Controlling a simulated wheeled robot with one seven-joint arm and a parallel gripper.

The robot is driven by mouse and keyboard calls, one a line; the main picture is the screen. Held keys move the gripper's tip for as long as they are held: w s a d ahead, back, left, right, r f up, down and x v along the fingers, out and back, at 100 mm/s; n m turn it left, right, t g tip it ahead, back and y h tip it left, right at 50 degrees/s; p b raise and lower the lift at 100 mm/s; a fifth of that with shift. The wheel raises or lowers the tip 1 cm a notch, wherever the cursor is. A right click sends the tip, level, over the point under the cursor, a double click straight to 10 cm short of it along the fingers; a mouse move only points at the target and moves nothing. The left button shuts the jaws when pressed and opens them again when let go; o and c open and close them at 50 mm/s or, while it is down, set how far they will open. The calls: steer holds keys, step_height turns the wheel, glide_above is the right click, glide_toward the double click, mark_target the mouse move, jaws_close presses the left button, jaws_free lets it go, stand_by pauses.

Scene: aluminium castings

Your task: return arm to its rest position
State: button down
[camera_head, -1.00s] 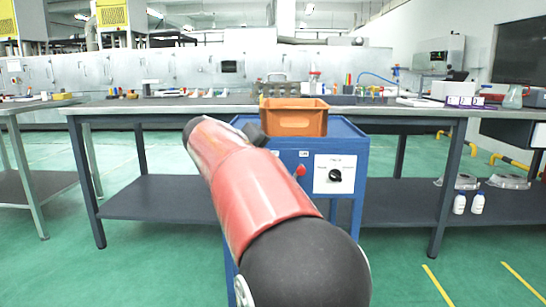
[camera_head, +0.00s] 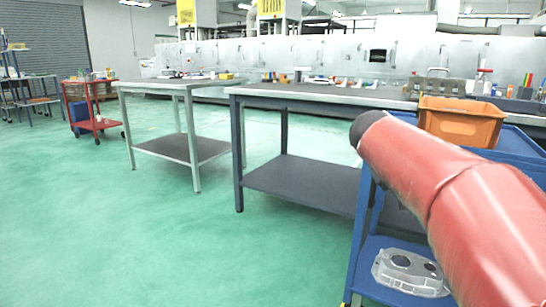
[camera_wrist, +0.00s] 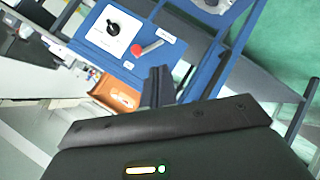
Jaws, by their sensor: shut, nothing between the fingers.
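My gripper (camera_wrist: 158,86) shows in the wrist view as dark fingers close together in front of its dark body. It is shut with nothing in it. In the head view my red arm reaches up from the lower right; the gripper itself does not show there. In the wrist view the fingers point toward the blue cart (camera_wrist: 185,45) and the orange bin (camera_wrist: 116,92), which lies just left of the fingertips in the picture. I cannot tell the distance between them.
The orange bin (camera_head: 462,121) sits on top of the blue cart (camera_head: 366,215). A metal casting (camera_head: 410,272) lies on its lower shelf. A long workbench (camera_head: 300,95) and a smaller table (camera_head: 165,85) stand behind. A red cart (camera_head: 95,108) is far left. The green floor at left is clear.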

steer(key=s+a+f+y+p, duration=0.3)
steer(key=s+a, duration=0.5)
steer(key=s, duration=0.3)
steer(key=s+a+f+n+y+p, duration=0.1)
steer(key=s+a+f+y+p, duration=0.2)
steer(key=s, duration=0.9)
steer(key=a+f+y, duration=0.3)
steer(key=a+f, duration=0.1)
steer(key=a, duration=0.1)
steer(key=shift+s+a+f+p, duration=0.15)
steer(key=shift+a+f+p, duration=0.2)
steer(key=shift+f+p, duration=0.05)
